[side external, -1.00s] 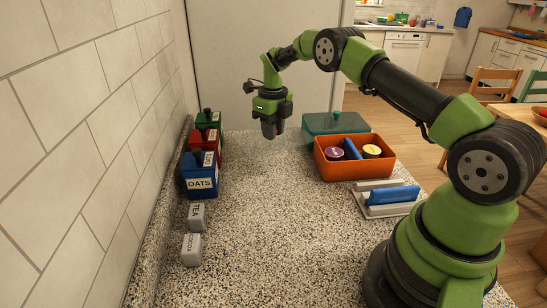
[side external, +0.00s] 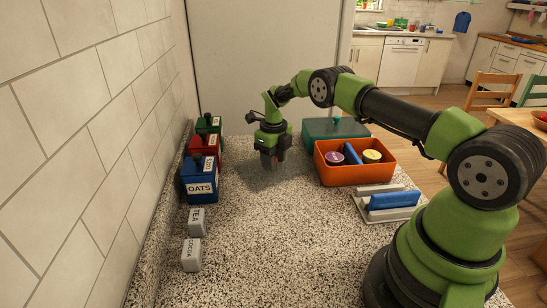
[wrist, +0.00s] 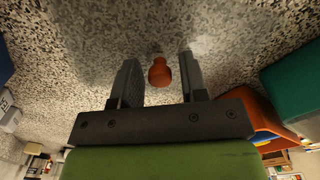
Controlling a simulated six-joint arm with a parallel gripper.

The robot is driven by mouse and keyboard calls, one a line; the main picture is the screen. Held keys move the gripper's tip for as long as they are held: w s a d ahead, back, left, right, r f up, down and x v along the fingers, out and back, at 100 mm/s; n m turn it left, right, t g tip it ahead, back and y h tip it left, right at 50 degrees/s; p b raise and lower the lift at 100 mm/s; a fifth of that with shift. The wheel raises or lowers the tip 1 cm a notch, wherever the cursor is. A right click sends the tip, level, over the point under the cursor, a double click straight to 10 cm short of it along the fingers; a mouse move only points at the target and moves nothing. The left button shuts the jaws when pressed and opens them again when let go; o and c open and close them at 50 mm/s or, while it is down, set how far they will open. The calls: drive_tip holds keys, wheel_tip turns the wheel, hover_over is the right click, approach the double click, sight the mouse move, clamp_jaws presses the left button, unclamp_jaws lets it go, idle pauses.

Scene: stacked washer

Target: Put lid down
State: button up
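My gripper (side external: 272,164) is low over the speckled counter, left of the orange bin, pointing down. In the wrist view its two fingers (wrist: 160,68) are apart. A small orange-red knob (wrist: 159,72) shows between them, with a gap on each side. A bit of the same colour shows by the fingers in the side view. A faint, see-through shape around it may be a clear lid, but its outline is hard to make out. I cannot tell how high the knob stands above the counter.
An orange bin (side external: 350,178) holds two round-topped jars and a blue divider. A teal box (side external: 322,130) stands behind it. A rack with a blue piece (side external: 394,200) is at front right. Labelled canisters (side external: 201,188) and small grey boxes (side external: 192,254) line the left wall. The middle counter is clear.

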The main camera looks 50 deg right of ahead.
drive_tip(key=shift+o, duration=0.2)
drive_tip(key=shift+r, duration=0.1)
drive_tip(key=s+a+r+n+t, duration=0.1)
drive_tip(key=a+r+n, duration=0.25)
drive_tip(key=r, duration=0.75)
drive_tip(key=s+a+r+n+t, duration=0.15)
drive_tip(key=r+n, duration=0.25)
drive_tip(key=r, duration=0.8)
drive_tip(key=s+a+r+n+t, duration=0.1)
drive_tip(key=s+a+r+n, duration=0.5)
drive_tip(key=s+r+n, duration=0.15)
drive_tip(key=s+a+n+t+y, duration=0.1)
drive_tip(key=s+a+n+t, duration=0.1)
drive_tip(key=s+n, duration=0.6)
drive_tip(key=s+a+n+t+y, duration=0.1)
drive_tip(key=s+a+n, duration=0.3)
drive_tip(key=s+n, duration=0.5)
drive_tip(key=shift+s+a+f+t, duration=0.15)
drive_tip(key=shift+s+f+t, duration=0.1)
drive_tip(key=shift+s+t, duration=0.15)
